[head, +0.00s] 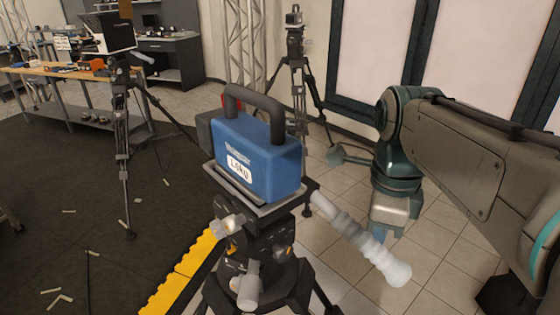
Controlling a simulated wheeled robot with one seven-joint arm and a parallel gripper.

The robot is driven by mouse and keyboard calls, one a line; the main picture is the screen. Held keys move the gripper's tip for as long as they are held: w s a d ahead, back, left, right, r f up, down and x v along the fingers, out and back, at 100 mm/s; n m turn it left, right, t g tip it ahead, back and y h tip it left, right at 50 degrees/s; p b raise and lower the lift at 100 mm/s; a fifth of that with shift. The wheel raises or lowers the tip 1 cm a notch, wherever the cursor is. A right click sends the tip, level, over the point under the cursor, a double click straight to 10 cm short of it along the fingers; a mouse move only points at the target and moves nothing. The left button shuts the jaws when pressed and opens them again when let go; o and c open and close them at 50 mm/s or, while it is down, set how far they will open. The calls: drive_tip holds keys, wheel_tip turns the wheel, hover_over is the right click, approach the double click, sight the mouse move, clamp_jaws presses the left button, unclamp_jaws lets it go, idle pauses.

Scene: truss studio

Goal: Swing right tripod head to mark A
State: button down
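The nearest tripod head (260,235) stands in the middle of the head view. It carries a blue case-like unit (262,155) with a dark top handle and a white label. A grey pan handle with a pale end (385,265) sticks out from it toward the lower right. My gripper (388,228) hangs pointing down, right of the head and just above the handle in the picture. Its fingertips are small and partly hidden, so I cannot tell open from shut or whether it touches the handle. No mark A is readable.
A second tripod (122,130) with a dark monitor-like unit stands at left. A third tripod (296,75) with a small camera stands behind. A yellow toothed strip (180,280) lies lower left of the nearest head. A workbench (75,75) and truss (245,45) are farther back.

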drive_tip(key=shift+w+d, duration=0.25)
drive_tip(key=shift+w, duration=0.3)
wheel_tip(320, 180, up, 9)
drive_tip(key=p, duration=0.7)
drive_tip(key=shift+p, duration=0.4)
